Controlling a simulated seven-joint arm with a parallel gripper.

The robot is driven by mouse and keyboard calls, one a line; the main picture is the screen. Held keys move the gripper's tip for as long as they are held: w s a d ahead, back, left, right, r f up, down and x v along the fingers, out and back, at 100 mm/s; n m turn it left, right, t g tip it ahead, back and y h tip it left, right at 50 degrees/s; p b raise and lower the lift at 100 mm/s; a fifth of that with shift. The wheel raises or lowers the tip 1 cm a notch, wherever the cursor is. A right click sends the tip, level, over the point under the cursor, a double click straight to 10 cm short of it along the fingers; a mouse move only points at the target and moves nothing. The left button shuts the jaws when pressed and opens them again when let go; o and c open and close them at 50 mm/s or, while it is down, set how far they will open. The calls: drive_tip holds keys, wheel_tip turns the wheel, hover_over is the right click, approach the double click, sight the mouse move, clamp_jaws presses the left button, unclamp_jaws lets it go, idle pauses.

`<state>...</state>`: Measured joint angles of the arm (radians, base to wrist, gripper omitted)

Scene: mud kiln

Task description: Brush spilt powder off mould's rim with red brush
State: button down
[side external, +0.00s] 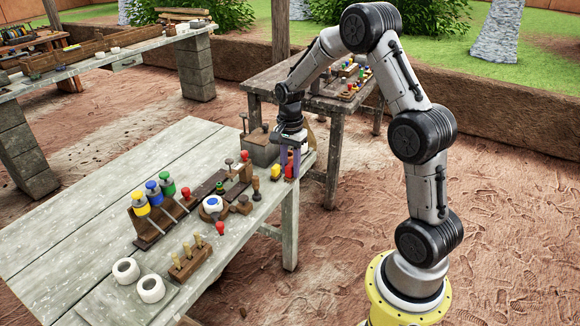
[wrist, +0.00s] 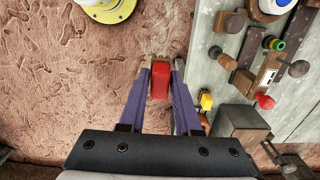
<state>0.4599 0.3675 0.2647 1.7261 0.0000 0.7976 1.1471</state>
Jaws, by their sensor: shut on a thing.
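My gripper (side external: 290,163) has purple fingers and is at the far right end of the pale wooden table. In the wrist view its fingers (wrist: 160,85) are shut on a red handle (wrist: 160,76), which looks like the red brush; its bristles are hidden. The red also shows between the fingers in the side view (side external: 288,170). A white round mould (side external: 212,204) with a blue centre sits on the table, to the left of and nearer the camera than my gripper. Part of it shows at the top of the wrist view (wrist: 275,5). Powder on its rim is too small to tell.
A grey box (side external: 260,149) and a yellow-topped piece (side external: 275,171) stand close to my gripper. A rack of yellow, blue and green handled tools (side external: 150,212) stands left of the mould. Two white rings (side external: 125,270) lie near the front. The table's left part is clear.

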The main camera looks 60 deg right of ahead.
drive_tip(key=w+a+r, duration=0.1)
drive_tip(key=w+a, duration=0.3)
drive_tip(key=w, duration=0.4)
drive_tip(key=w+a+r, duration=0.1)
drive_tip(key=w+a, duration=0.4)
drive_tip(key=w, duration=0.3)
drive_tip(key=shift+w+a+f, duration=0.4)
drive_tip(key=shift+a+f, duration=0.5)
drive_tip(key=shift+f, duration=0.65)
drive_tip(key=shift+w+a+f, duration=0.4)
drive_tip(key=shift+a+f, duration=0.55)
drive_tip(key=shift+f, duration=0.55)
drive_tip(key=shift+w+a+f, duration=0.4)
drive_tip(key=shift+a+f, duration=0.5)
drive_tip(key=shift+f, duration=0.65)
drive_tip(key=shift+d+f, duration=0.6)
drive_tip(key=shift+d, duration=2.3)
drive_tip(key=shift+a, duration=2.65)
drive_tip(key=shift+a+r, duration=0.15)
drive_tip(key=shift+r, duration=0.45)
drive_tip(key=shift+a+r, duration=0.15)
drive_tip(key=shift+r, duration=3.35)
